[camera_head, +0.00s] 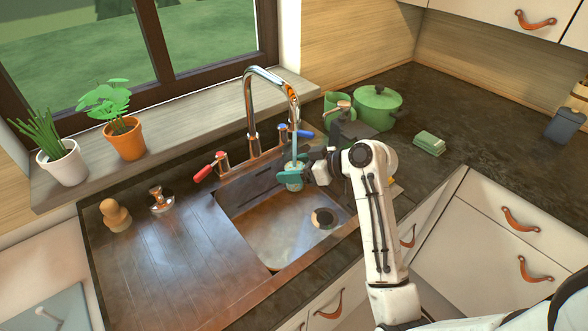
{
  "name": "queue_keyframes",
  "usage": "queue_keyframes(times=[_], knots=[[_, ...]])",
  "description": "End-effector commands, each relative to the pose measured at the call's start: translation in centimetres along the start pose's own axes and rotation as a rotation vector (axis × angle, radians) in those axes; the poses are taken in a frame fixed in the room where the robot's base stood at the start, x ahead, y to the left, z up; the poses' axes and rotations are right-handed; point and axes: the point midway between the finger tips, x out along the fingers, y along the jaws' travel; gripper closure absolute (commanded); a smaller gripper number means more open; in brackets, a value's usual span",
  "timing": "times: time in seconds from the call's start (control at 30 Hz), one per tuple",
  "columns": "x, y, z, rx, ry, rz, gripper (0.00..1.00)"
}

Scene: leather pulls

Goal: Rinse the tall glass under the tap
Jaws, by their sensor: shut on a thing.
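The chrome tap (249,102) arches over the sink (262,232), its spout pointing down. A thin pale-blue streak like running water (294,146) drops from the spout. My gripper (289,174), with teal fingers, reaches in from the right, below the spout and above the basin. It is shut on the tall glass (294,185), a small, pale, see-through shape under the streak. The fingers hide part of the glass, and its tilt is hard to tell. The tap has a red handle (203,173) on the left and a blue handle (304,133) on the right.
A dark dispenser (350,130), a green mug (338,104), a green pot (378,107) and a green sponge (429,143) stand behind and right of my arm. Two potted plants (123,138) sit on the sill.

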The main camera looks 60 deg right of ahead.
Motion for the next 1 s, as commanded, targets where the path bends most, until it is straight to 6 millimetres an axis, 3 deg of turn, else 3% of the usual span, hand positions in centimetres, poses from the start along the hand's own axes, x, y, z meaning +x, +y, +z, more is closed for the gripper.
queue_keyframes(times=[0.27, 0.8, 1.0], knots=[[-0.7, 0.1, 0.2, -0.001, 0.001, 0.0, 0.69], [-3.0, -5.9, 1.9, 0.0, 0.0, 0.0, 0.69], [-3.2, -6.5, 2.1, -0.001, 0.002, 0.001, 0.69]])
